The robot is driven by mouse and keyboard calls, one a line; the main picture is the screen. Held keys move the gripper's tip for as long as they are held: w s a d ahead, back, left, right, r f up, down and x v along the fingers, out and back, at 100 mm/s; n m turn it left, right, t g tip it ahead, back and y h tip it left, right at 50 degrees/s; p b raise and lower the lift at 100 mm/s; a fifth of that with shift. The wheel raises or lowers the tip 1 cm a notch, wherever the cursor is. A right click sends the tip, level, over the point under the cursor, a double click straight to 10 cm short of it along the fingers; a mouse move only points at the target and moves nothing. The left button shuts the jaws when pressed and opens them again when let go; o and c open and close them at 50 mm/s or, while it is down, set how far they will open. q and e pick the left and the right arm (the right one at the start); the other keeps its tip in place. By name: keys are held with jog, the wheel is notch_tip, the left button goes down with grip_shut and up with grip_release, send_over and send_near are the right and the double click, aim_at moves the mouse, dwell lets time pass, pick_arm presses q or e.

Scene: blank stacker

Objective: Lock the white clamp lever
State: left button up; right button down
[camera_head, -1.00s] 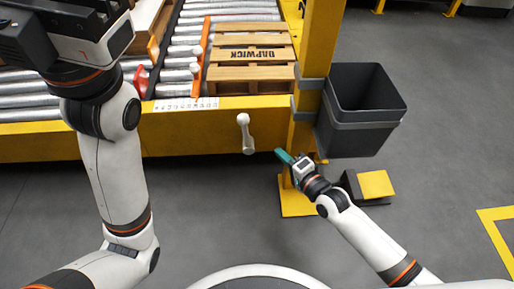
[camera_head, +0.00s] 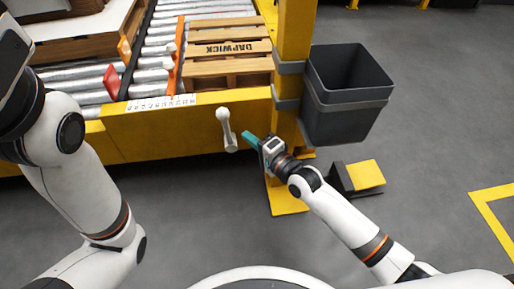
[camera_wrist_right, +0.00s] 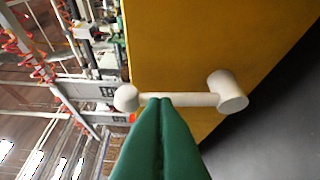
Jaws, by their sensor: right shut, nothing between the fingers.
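The white clamp lever (camera_head: 227,131) is on the yellow front face of the conveyor frame, its round knob at the top and its thicker pivot at the bottom. In the right wrist view the lever (camera_wrist_right: 190,99) lies across the picture, knob at left and pivot at right. My right gripper (camera_head: 246,138) is shut and empty, just right of the lever in the head view. Its green fingertips (camera_wrist_right: 160,104) overlap the lever's bar in the wrist view; I cannot tell whether they touch it. My left arm is at the left edge; its gripper is out of view.
A yellow post (camera_head: 291,60) stands right of the lever, with a dark grey bin (camera_head: 345,118) on it. A yellow-topped pedal-like block (camera_head: 364,175) sits on the floor. A wooden pallet (camera_head: 230,66) marked DAPWICK rests on the rollers. Floor in front is clear.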

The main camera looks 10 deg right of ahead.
aim_at(227, 127)
jog(key=b+x, duration=0.2)
jog(key=x, duration=0.3)
jog(key=shift+w+b, duration=0.15)
jog(key=shift+b, duration=0.15)
